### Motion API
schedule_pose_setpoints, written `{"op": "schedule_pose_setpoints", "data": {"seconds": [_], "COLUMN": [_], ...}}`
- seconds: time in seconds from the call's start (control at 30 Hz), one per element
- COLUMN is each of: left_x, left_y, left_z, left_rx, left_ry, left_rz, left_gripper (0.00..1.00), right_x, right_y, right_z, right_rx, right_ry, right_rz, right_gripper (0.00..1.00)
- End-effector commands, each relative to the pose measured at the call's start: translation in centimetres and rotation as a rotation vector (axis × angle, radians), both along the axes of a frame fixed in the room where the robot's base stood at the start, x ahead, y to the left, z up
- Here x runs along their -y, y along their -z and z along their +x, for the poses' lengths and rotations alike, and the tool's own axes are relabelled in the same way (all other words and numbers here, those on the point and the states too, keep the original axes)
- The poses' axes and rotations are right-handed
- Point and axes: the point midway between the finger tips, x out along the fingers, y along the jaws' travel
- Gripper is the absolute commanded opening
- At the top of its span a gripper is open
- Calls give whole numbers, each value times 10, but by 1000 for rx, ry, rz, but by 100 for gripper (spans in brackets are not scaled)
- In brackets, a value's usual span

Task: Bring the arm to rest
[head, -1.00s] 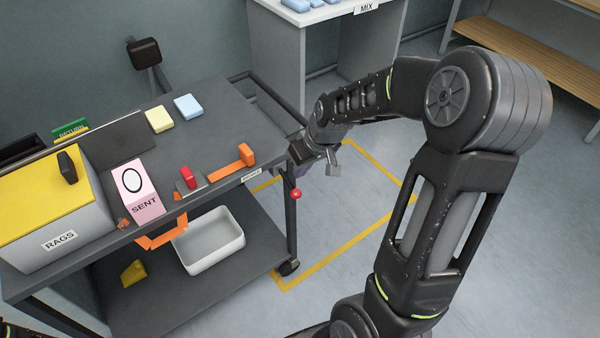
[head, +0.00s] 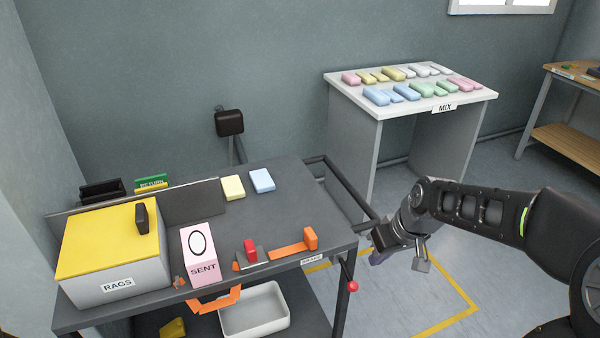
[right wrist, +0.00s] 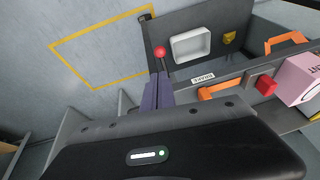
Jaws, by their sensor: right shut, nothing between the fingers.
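My right gripper (head: 380,256) is shut and empty. In the head view it hangs in the air just off the right end of the dark cart (head: 290,218), near the cart's push handle (head: 345,190). My right arm comes in from the right edge. In the right wrist view the closed fingers (right wrist: 158,92) show near the middle, with the red ball knob (right wrist: 160,51) of the cart close by in the picture. Whether the fingers touch the cart cannot be told. My left gripper is out of view.
The cart carries a yellow-lidded RAGS box (head: 110,245), a pink SENT box (head: 200,255), a yellow block (head: 233,187) and a blue block (head: 262,181). A white MIX table (head: 345,80) with several coloured blocks stands behind. Floor right of the cart is clear, marked by yellow tape (head: 445,322).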

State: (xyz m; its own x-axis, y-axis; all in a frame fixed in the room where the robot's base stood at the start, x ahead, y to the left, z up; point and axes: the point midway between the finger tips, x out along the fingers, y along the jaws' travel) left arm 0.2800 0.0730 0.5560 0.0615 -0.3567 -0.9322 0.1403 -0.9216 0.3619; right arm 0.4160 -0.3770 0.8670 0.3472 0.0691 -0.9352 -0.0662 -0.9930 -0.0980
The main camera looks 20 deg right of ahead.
Motion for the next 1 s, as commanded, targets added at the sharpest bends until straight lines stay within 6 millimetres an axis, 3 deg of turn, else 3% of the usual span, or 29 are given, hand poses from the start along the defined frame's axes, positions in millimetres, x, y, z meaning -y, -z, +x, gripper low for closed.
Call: {"op": "schedule_pose_setpoints", "data": {"seconds": [0.23, 0.37, 0.43, 0.53, 0.67, 0.77, 0.9, 1.0], "left_x": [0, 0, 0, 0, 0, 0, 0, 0], "left_y": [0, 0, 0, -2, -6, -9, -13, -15], "left_z": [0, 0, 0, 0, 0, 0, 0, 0], "left_rx": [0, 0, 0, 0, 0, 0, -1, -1], "left_ry": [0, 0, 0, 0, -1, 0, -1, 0], "left_rz": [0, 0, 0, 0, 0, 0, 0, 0], "left_gripper": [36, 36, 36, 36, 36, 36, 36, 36], "right_x": [4, 8, -1, -35, -97, -151, -222, -260], "right_y": [-4, -9, 0, 40, 110, 166, 232, 262], "right_z": [10, 32, 48, 69, 71, 49, -10, -58], "right_rx": [40, 143, 190, 217, 185, 120, -13, -120], "right_ry": [36, 104, 135, 157, 163, 153, 120, 81], "right_rz": [-4, -8, 3, 43, 112, 167, 234, 267], "right_gripper": [0, 0, 0, 0, 0, 0, 0, 0]}}
